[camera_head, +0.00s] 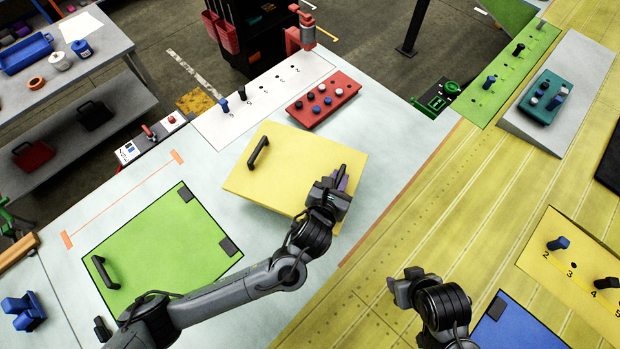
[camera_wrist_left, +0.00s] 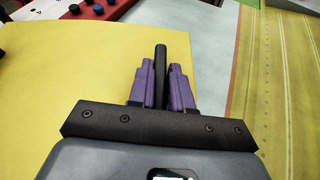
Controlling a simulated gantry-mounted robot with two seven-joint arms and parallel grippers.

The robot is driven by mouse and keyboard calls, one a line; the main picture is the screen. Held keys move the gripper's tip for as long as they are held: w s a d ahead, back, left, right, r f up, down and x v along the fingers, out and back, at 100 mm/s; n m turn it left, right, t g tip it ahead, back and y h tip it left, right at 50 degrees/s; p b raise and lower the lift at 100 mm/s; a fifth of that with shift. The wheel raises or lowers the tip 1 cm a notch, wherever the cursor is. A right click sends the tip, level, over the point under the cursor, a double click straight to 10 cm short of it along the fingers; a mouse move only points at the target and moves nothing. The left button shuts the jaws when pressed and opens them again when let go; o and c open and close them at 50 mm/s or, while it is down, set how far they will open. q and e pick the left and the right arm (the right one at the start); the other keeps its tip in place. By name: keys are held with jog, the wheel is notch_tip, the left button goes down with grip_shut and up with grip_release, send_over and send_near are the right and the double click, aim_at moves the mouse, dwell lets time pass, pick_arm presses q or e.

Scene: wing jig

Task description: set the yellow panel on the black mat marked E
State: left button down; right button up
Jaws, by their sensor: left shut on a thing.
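The yellow panel (camera_head: 290,160) is in the middle of the head view, with a bare black handle (camera_head: 258,152) at its left side. My left gripper (camera_head: 338,184) is at its right side. In the left wrist view, the purple fingers of my left gripper (camera_wrist_left: 160,85) are shut on a black handle (camera_wrist_left: 160,62) on the yellow panel (camera_wrist_left: 60,80). I cannot tell whether the panel touches the table. A black flat piece (camera_head: 608,165) shows at the right edge; no letter is readable on it. My right gripper (camera_head: 396,288) is over the yellow planked surface, its fingers unclear.
A green panel (camera_head: 155,245) with a black handle lies at the left. A red block (camera_head: 322,98) with several knobs and a white numbered strip (camera_head: 262,100) with pegs are behind the yellow panel. A grey sloped block (camera_head: 575,85) stands at the upper right.

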aim_at(314, 174)
pick_arm(q)
jog(key=w+a+f, duration=0.1)
jog(key=a, duration=0.1)
jog(key=w+a+f+p, duration=0.1)
jog(key=a, duration=0.1)
jog(key=w+a+f, duration=0.2)
pick_arm(e)
jog(key=shift+r, duration=0.9)
pick_arm(q)
jog(key=shift+f+p, duration=0.55)
jog(key=shift+f, duration=0.9)
pick_arm(e)
jog(key=shift+r, duration=0.35)
pick_arm(q)
jog(key=shift+f, duration=0.65)
jog(key=c, duration=1)
grip_release()
jog(key=shift+f, duration=0.15)
jog(key=shift+c, duration=0.2)
